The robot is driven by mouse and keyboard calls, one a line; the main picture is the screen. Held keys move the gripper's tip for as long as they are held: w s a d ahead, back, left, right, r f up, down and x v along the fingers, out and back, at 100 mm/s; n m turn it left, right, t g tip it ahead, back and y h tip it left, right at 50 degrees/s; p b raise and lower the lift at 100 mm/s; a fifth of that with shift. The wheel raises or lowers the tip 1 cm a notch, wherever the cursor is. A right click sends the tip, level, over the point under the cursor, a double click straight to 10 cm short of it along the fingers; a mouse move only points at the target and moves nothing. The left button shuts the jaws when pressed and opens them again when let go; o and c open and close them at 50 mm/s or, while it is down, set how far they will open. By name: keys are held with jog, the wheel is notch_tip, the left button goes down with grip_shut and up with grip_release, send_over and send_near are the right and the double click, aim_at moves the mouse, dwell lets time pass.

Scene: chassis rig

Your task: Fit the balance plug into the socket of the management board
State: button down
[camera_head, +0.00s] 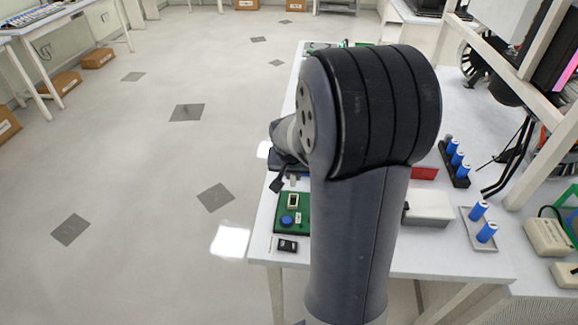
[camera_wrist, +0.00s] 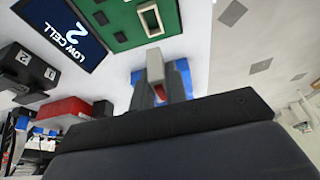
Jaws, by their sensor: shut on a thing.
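The management board appears to be the green board (camera_head: 281,207) near the table's left edge, with a pale socket (camera_head: 293,201) and a blue round part. In the wrist view the green board (camera_wrist: 118,38) is at the top, and its socket (camera_wrist: 150,18) looks empty. My gripper (camera_wrist: 158,80) is shut on a grey plug (camera_wrist: 155,66) with a red part behind it, seemingly the balance plug. The plug is apart from the socket in that picture, below it. My arm hides much of the table in the head view.
A screen (camera_wrist: 68,30) reading "2 LOW CELL" lies beside the board. A small black item (camera_head: 287,245) lies near the table corner.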

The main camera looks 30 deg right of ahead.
aim_at(293, 186)
jog(key=shift+f, duration=0.1)
jog(key=shift+s+a+f+b, duration=0.1)
jog(key=shift+f+b, duration=0.1)
jog(key=shift+b, duration=0.25)
notch_tip(293, 186, down, 5)
jog(key=b, duration=0.4)
jog(key=shift+f+b, duration=0.15)
jog(key=shift+b, duration=0.25)
jog(key=shift+f+b, duration=0.95)
jog(key=shift+b, duration=0.3)
dwell(1.3)
jog(key=shift+r, duration=0.15)
jog(key=shift+r+p, duration=0.5)
jog(key=shift+r, duration=0.05)
jog(key=shift+f+b, duration=0.15)
jog(key=shift+b, duration=0.35)
dwell(1.6)
jog(key=shift+f, duration=0.35)
